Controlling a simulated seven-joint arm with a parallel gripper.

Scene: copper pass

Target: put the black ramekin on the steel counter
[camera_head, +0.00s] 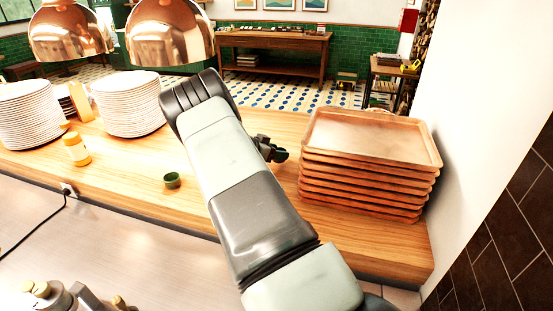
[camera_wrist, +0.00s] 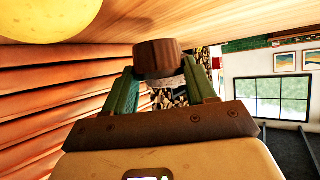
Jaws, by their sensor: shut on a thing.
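My gripper (camera_head: 272,150) is mostly hidden behind my arm in the head view, between the arm and the tray stack. In the wrist view, the green fingers of my gripper (camera_wrist: 162,76) are shut on a small dark round cup, the black ramekin (camera_wrist: 158,57), which looks dark brown in this light. The ramekin is hard to make out in the head view. The steel counter (camera_head: 130,235) is the pale surface at the lower left, in front of the wooden pass (camera_head: 130,173).
A stack of copper-coloured trays (camera_head: 370,140) stands right of my gripper. Plate stacks (camera_head: 132,105) stand behind, under copper lamps (camera_head: 168,32). A black cable (camera_head: 40,232) crosses the steel counter.

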